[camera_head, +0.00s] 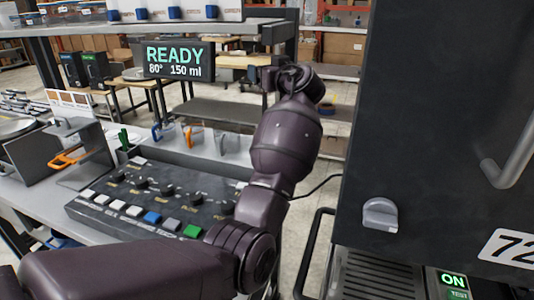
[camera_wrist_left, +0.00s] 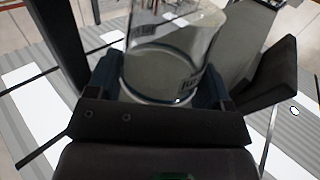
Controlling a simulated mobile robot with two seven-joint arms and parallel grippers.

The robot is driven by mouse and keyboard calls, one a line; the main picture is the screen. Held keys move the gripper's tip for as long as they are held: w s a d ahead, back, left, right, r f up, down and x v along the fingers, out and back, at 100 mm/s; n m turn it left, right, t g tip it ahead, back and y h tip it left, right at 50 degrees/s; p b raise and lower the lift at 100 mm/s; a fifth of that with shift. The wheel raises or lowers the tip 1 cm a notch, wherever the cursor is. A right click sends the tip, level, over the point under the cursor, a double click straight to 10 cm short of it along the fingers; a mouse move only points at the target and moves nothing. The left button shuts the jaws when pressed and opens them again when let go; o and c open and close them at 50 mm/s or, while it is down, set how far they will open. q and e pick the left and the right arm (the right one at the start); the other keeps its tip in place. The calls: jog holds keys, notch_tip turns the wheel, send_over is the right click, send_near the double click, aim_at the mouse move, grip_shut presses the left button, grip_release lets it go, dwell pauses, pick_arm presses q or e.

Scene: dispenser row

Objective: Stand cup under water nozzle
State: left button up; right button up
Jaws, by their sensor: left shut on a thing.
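My left gripper (camera_wrist_left: 157,88) is shut on a clear glass cup (camera_wrist_left: 168,62) in the left wrist view, with a dark finger on each side of it. The cup has a dark printed mark on its side, too blurred to read. In the head view my left arm reaches up and away past the control panel, and its wrist hides the gripper and the cup. A dark display (camera_head: 175,60) reads "READY 80° 150 ml". I cannot make out the water nozzle in either view. My right gripper is not in view.
A dark panel (camera_head: 135,200) with knobs and coloured buttons lies on the left counter. Several clear cups with coloured handles (camera_head: 190,137) stand behind it. A large dark machine (camera_head: 420,110) with a knob fills the right side. A shelf post (camera_head: 309,12) stands beyond my wrist.

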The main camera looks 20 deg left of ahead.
pick_arm(q)
jog(key=shift+s, duration=0.1)
notch_tip(320, 180, down, 19)
jog(key=shift+f+b, duration=0.1)
jog(key=shift+b, duration=0.8)
jog(key=shift+f, duration=0.25)
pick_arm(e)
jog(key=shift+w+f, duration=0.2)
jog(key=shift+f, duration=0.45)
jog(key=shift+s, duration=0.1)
pick_arm(q)
jog(key=shift+f, duration=0.3)
jog(key=o, duration=0.9)
jog(key=shift+r, duration=0.1)
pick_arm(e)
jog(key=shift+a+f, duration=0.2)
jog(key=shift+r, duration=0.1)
